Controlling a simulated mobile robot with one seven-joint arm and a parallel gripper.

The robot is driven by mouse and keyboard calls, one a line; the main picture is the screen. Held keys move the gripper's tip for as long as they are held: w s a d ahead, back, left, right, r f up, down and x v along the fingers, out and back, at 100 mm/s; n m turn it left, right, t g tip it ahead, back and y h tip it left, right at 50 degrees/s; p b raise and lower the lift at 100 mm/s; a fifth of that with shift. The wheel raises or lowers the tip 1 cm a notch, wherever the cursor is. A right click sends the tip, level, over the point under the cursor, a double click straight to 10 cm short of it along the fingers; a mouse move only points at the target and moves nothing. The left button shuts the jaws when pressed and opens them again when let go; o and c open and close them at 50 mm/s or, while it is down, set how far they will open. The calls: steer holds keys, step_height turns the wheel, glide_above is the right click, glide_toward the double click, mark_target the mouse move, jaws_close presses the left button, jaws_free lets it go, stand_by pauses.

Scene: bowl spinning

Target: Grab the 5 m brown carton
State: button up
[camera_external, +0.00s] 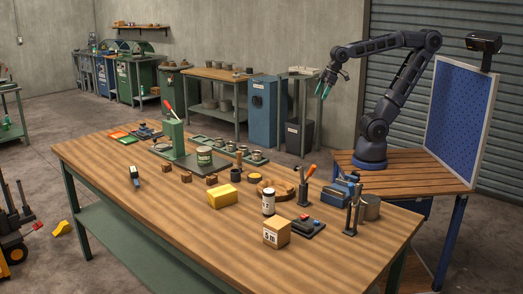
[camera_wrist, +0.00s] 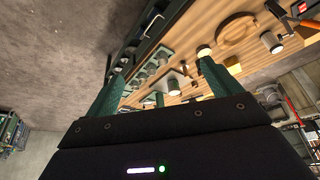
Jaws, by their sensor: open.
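The brown carton (camera_external: 276,233), a small box marked "5 m", stands at the front right part of the wooden workbench (camera_external: 110,160) in the external view. I cannot make it out in the wrist view. My gripper (camera_external: 325,89) is raised behind the bench's far side, well away from the carton, with its green fingers pointing down. In the wrist view my gripper (camera_wrist: 160,85) has its two green fingers spread apart with nothing between them.
Upright tools (camera_external: 305,185) stand farther back.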

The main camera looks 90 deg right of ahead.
steer(key=w+a+n+y, duration=0.2)
steer(key=w+a+n, duration=0.1)
steer(key=w+a, duration=1.7)
steer(key=n+y, duration=0.2)
steer(key=n, duration=0.3)
glide_toward(278, 221)
step_height(278, 221, down, 2)
steer(key=w, duration=0.1)
steer(key=x, duration=0.5)
steer(key=shift+w+a+f, duration=0.1)
steer(key=shift+a+f, duration=0.1)
steer(key=shift+a, duration=0.15)
steer(key=shift+a+x, duration=0.1)
steer(key=shift+x, duration=1.25)
steer(key=shift+a+x, duration=0.15)
steer(key=shift+x, duration=1.2)
steer(key=shift+d+r, duration=0.1)
